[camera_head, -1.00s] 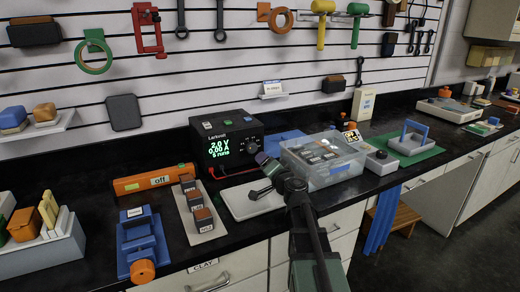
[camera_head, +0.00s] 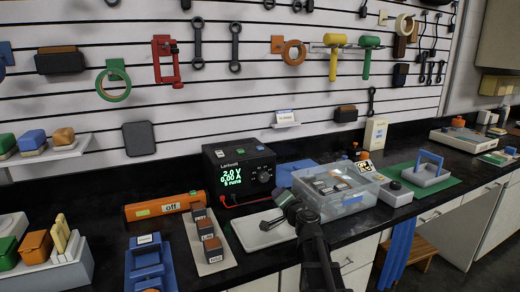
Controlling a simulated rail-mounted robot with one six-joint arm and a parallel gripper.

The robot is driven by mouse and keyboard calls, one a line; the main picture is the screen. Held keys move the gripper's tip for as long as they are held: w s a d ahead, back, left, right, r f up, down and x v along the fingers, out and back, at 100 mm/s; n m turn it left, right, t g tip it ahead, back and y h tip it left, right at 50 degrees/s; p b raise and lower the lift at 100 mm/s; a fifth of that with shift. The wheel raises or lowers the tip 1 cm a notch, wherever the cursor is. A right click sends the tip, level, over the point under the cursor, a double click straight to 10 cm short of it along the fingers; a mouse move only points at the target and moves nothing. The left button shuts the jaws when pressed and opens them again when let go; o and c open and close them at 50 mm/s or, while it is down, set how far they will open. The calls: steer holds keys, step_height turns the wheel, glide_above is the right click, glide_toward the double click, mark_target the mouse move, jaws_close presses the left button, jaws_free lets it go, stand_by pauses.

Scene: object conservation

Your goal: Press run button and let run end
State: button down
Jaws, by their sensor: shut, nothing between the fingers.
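A black power supply (camera_head: 240,172) stands on the dark counter against the wall. Its lit green display (camera_head: 231,178) reads 2.0 V, 0.00 A and what looks like 6 runs. A round dark knob (camera_head: 264,176) sits right of the display. I cannot make out a run button; it may be too small or hidden.
A clear bin (camera_head: 345,205) with dark blocks stands right of my arm. A grey block with a blue handle (camera_head: 428,172) stands farther right.

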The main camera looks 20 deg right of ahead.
stand_by(0.9)
steer(key=w+r+n+g+y+p, duration=0.1)
steer(key=w+r+n+p, duration=0.1)
steer(key=w+r+p, duration=0.6)
steer(key=w+r+n+g+y+p, duration=0.1)
steer(key=w+r+g+p, duration=0.15)
steer(key=r+p, duration=0.85)
steer(key=w+r+n+g+p, duration=0.15)
steer(key=w+r+p, duration=0.5)
steer(key=p, duration=0.65)
steer(key=m+g+h+p, duration=0.1)
steer(key=m+g+p, duration=0.1)
steer(key=g, duration=0.2)
glide_above(261, 147)
steer(key=shift+f, duration=1.7)
steer(key=shift+s+n, duration=0.2)
steer(key=shift+n, duration=0.05)
steer(key=shift+f, duration=0.2)
step_height(261, 147, down, 8)
steer(key=b, duration=0.8)
steer(key=shift+f+b, duration=0.25)
steer(key=shift+b, duration=0.15)
